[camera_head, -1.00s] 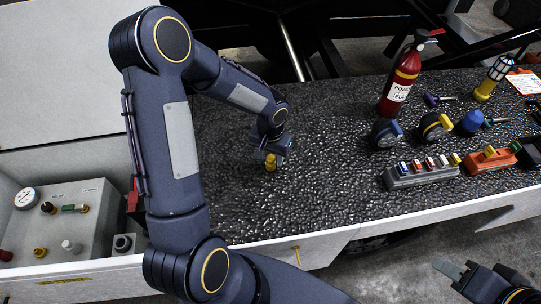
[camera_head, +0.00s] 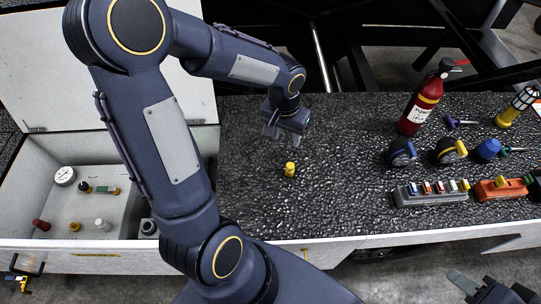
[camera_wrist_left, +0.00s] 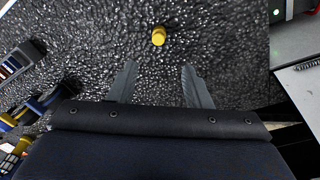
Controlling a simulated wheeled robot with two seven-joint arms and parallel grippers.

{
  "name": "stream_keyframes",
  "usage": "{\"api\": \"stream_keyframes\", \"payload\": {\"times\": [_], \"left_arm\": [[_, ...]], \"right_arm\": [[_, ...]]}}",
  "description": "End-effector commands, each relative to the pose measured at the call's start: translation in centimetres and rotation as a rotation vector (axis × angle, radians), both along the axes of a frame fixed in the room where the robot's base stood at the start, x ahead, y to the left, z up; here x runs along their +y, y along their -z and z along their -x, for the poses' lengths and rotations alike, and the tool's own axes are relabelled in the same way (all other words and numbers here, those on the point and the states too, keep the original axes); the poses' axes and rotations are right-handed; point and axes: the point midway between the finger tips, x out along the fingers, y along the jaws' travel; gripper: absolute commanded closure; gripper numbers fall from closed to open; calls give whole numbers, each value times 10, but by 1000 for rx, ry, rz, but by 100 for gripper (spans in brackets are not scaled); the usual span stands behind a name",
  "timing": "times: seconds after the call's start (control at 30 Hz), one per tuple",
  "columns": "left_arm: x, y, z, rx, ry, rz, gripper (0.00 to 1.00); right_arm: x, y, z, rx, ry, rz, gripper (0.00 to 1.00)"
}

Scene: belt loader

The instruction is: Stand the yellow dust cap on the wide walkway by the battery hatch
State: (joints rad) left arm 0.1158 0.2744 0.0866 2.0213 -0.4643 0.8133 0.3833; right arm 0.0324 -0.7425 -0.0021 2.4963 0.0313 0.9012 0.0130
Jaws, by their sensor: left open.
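The yellow dust cap (camera_head: 290,169) stands on the dark, pebbly walkway (camera_head: 270,208), to the right of the open hatch box (camera_head: 50,210). It looks upright, and nothing touches it. In the left wrist view the cap (camera_wrist_left: 158,36) lies beyond the fingertips, roughly in line with the gap between them. My left gripper (camera_head: 286,132) is above and behind the cap, apart from it. Its two fingers (camera_wrist_left: 160,75) are spread with nothing between them. My right gripper (camera_head: 462,284) is at the lower right, off the walkway; its jaw state is unclear.
A red extinguisher (camera_head: 419,103) stands at the back right. Tape measures (camera_head: 402,152), a blue cap (camera_head: 487,149), a grey switch block (camera_head: 432,193) and an orange block (camera_head: 500,188) crowd the right side. The walkway around the yellow cap is clear.

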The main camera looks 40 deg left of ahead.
Motion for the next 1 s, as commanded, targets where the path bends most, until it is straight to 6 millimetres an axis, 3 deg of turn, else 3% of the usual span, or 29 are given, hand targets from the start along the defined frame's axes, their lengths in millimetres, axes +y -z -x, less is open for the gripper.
{"api": "stream_keyframes", "payload": {"times": [0.03, 0.2, 0.4, 0.5, 0.7, 1.0], "left_arm": [[3, -24, 16, -44, -16, 16, 55], [-4, -75, 76, -168, -42, 106, 55], [-24, -102, 136, -317, -44, 224, 55], [-33, -105, 153, -371, -38, 266, 55], [-41, -107, 166, -417, -31, 304, 55], [-41, -103, 166, -417, -31, 304, 55]], "right_arm": [[0, 0, 0, 0, 0, 0, 64], [0, 1, 0, 0, 0, 0, 64], [0, 1, 0, 0, 0, 0, 64], [0, 0, 0, 0, 0, 0, 64], [0, 0, 0, 0, 0, 0, 64], [0, 5, 0, 0, 0, 0, 64]]}}
